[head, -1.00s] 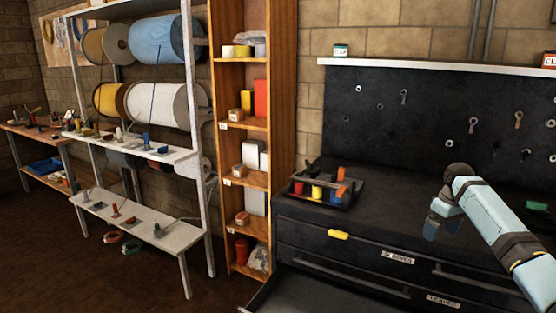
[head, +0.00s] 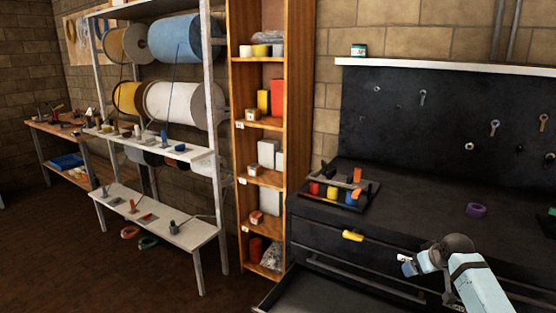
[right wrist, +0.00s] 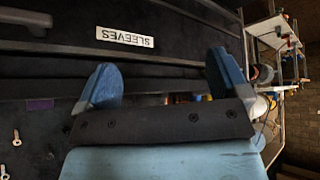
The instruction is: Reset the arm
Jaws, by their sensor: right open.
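My right arm comes in from the lower right of the head view. It is bent, with its right gripper (head: 406,265) low in front of the dark drawer cabinet (head: 325,240). In the right wrist view the right gripper (right wrist: 163,82) shows two blue fingers set wide apart, with nothing between them. A white label reading SLEEVES (right wrist: 125,37) lies beyond the fingers, upside down, on a drawer front. My left gripper is in neither view.
A drawer (head: 290,293) stands open at lower left of the cabinet. On the cabinet top are a tray (head: 325,205) of coloured items and a purple ring (head: 476,210). A tall wooden shelf (head: 298,130) and a spool rack (head: 208,240) stand left.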

